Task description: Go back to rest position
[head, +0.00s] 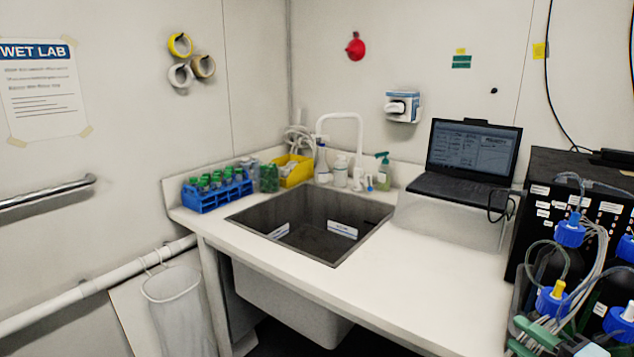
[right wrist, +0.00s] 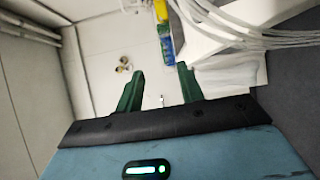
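My right gripper (head: 532,338) shows at the lower right corner of the head view, in front of bottles with blue caps. In the right wrist view its two green fingers (right wrist: 160,84) stand apart with nothing held between them. My left gripper is in neither view.
A white counter (head: 400,275) with a sink (head: 310,222) runs along the walls. A black machine (head: 583,190) with tubing is at right. The counter's front is clear.

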